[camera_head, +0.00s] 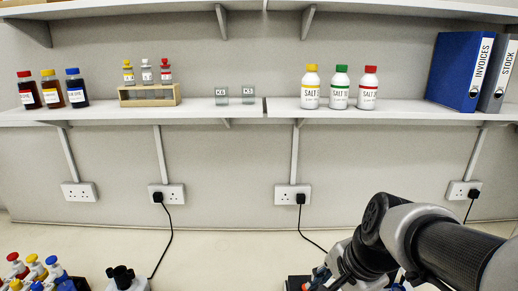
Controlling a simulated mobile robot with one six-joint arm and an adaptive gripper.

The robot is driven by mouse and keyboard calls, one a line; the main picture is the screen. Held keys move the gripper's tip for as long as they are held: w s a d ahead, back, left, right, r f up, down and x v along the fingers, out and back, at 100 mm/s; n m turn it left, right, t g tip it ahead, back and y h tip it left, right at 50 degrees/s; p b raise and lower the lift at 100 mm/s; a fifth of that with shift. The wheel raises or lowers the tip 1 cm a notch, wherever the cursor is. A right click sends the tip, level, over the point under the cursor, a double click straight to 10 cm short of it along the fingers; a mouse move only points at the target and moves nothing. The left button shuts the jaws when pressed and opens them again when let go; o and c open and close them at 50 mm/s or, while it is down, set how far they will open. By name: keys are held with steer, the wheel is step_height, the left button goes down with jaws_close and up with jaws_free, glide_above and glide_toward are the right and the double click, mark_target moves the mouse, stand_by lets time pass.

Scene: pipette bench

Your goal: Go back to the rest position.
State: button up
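My arm (400,228) reaches in from the lower right over the bench. Its wrist joints bend down towards the bottom edge of the picture. The fingers of my gripper do not show; they are below the picture or hidden behind the wrist. I cannot see whether anything is held.
The bench (230,262) is clear in the middle. Several coloured-capped items (38,272) stand at lower left beside a black-and-white device (124,278). Small blue and red parts (296,283) show by my wrist. A shelf (225,112) with bottles, a wooden rack (150,96) and binders (460,72) runs above.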

steer(key=s+f+n+t+h+b, duration=0.1)
steer(key=s+n+h+b, duration=0.1)
steer(key=s+n, duration=1.1)
steer(key=shift+s+d+b, duration=0.3)
steer(key=shift+s+b, duration=0.1)
steer(key=shift+s, duration=0.1)
